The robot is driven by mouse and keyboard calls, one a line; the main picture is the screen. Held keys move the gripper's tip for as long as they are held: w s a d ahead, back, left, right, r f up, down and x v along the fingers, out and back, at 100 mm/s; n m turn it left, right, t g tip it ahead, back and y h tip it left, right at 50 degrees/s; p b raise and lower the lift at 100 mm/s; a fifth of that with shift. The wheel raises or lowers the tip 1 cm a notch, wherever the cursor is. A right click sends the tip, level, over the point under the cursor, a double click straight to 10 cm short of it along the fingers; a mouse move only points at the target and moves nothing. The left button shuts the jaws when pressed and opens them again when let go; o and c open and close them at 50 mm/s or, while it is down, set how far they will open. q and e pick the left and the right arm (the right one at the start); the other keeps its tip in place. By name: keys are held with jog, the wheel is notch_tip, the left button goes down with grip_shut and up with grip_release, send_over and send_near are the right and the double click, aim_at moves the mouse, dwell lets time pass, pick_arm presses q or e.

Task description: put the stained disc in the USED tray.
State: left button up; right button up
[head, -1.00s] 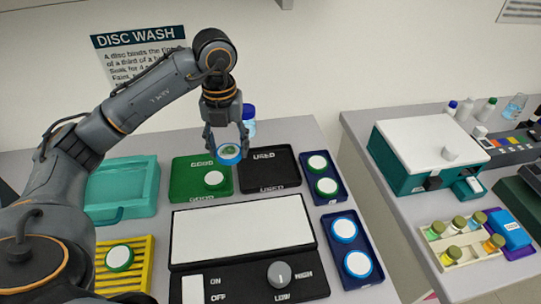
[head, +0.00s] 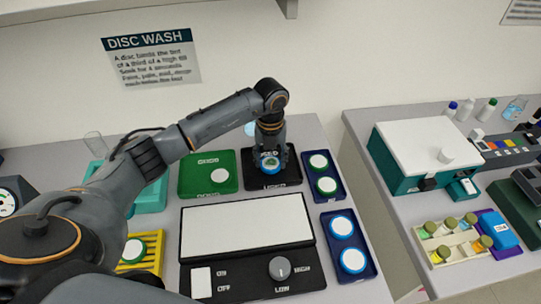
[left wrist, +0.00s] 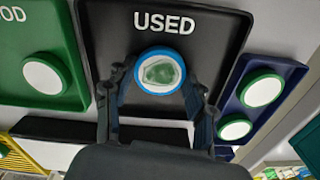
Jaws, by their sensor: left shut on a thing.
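The stained disc (head: 269,164) has a blue rim and a white face with a green stain. It also shows in the left wrist view (left wrist: 160,71). My left gripper (head: 271,158) is shut on it, with a finger on either side of the rim. The disc is over the black USED tray (head: 290,180), near its middle. The tray's wall and label also show in the left wrist view (left wrist: 215,50). I cannot tell whether the disc touches the tray floor. My right gripper is not in view.
The green GOOD tray (head: 192,182) with a green-rimmed disc stands left of the USED tray. A narrow blue tray (head: 333,196) with two green-rimmed discs stands close on its right. The black device with a white panel (head: 247,233) lies in front.

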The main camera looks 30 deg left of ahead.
aim_at(271, 163)
pick_arm(q)
jog(key=shift+f, duration=0.1)
jog(key=o, duration=1.1)
jog(key=shift+c, duration=0.2)
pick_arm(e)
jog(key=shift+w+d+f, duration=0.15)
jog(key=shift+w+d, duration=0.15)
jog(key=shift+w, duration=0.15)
pick_arm(q)
jog(key=shift+r, duration=0.25)
jog(key=shift+w+r+b, duration=0.1)
jog(key=shift+r+b, duration=0.2)
jog(key=shift+r, duration=0.05)
notch_tip(271, 163, up, 11)
jog(key=b, duration=0.2)
jog(key=shift+b, duration=0.4)
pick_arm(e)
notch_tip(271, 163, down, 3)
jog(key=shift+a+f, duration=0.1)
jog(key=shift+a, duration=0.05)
